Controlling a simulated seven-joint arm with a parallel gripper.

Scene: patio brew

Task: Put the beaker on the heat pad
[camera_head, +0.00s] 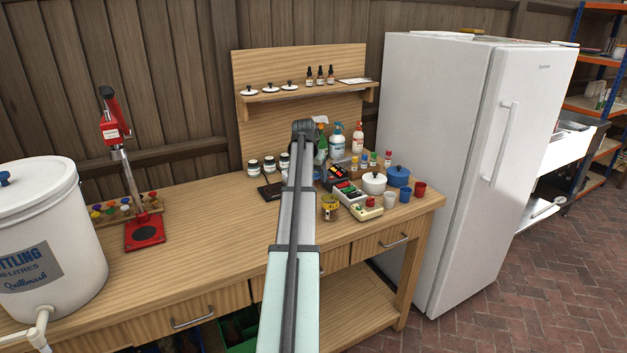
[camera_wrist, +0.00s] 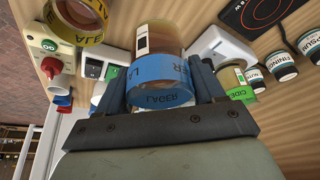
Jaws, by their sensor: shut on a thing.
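My gripper (camera_wrist: 160,82) is shut on a clear beaker (camera_wrist: 158,38) with amber contents and a blue LAGER band. One finger is on each side of it in the wrist view. In the head view, my gripper (camera_head: 304,131) is in front of the back board and the held beaker is hidden by my arm. The heat pad (camera_wrist: 262,12), a flat black plate with an orange-red ring, lies on the bench at the top right of the wrist view, apart from the beaker. In the head view, the dark pad (camera_head: 270,191) lies left of my arm.
A yellow-banded ALE beaker (camera_head: 329,208) and a green-banded CIDER beaker (camera_wrist: 238,88) stand nearby. A white device (camera_wrist: 222,46) is beside the held beaker. Dark-labelled jars (camera_head: 268,164) stand behind the pad. Pots, cups and bottles crowd the right. The bench (camera_head: 215,220) left of the pad is clear.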

